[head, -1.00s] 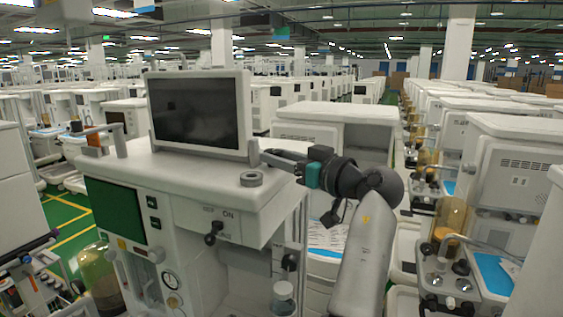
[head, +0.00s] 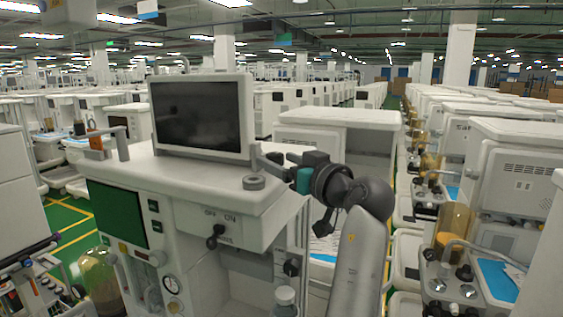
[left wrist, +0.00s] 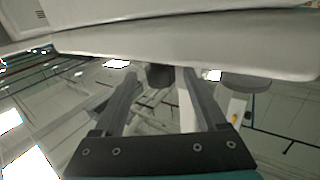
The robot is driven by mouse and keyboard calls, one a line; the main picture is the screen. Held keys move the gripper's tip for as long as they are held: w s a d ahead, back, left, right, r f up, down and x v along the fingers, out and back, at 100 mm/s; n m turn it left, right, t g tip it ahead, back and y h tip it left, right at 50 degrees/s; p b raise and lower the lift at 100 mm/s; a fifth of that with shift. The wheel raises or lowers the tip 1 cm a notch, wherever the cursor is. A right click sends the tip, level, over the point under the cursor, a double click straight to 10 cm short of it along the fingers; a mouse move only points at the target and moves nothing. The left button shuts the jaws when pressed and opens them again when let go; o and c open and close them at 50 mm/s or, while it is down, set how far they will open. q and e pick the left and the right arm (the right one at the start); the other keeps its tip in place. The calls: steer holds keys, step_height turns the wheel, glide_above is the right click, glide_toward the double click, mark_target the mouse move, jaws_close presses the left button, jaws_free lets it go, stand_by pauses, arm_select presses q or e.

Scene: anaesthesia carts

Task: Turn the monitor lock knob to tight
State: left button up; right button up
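The monitor (head: 201,115), with a dark screen and pale frame, stands on top of the white anaesthesia cart (head: 190,186). My left gripper (head: 268,161) is just right of the monitor's lower right edge, above the cart top. In the left wrist view its two fingers (left wrist: 162,82) are spread apart. A short dark cylinder (left wrist: 160,76), which looks like the lock knob, shows between the fingertips under a white edge. I cannot tell whether the fingers touch it. In the head view I cannot make the knob out clearly. My right gripper is not in view.
A black switch lever (head: 216,231) is on the cart front. Another white cart (head: 340,120) stands close behind my arm, and more carts line the right side.

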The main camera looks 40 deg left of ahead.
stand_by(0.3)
arm_select(q)
step_height(320, 180, up, 20)
steer(key=shift+b, duration=0.4)
steer(key=shift+w+f, duration=0.1)
stand_by(0.4)
